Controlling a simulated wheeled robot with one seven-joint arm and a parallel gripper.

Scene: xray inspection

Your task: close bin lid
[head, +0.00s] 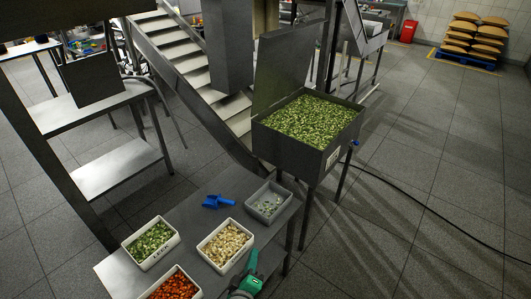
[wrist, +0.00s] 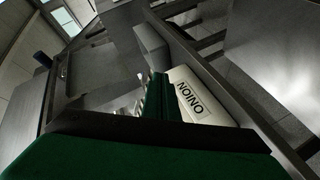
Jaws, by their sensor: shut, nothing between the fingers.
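The bin is a grey metal box on legs (head: 292,150), filled with chopped green pieces. Its flat grey lid (head: 285,66) stands raised at the bin's back edge, tilted upright, leaving the top open. My green gripper (head: 251,261) is at the bottom of the head view, over the front of the metal table, well apart from the bin and lid. In the wrist view my gripper (wrist: 158,92) has its fingers together with nothing held. The fingertips point toward the table area beside a white tray labelled ONION (wrist: 200,97).
On the metal table (head: 190,215) stand trays of leek (head: 150,243), onion (head: 226,244) and orange pieces (head: 172,287), a grey tray (head: 268,203) and a blue scoop (head: 218,201). A conveyor (head: 190,62) rises behind. Floor right of the bin is clear except for a cable.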

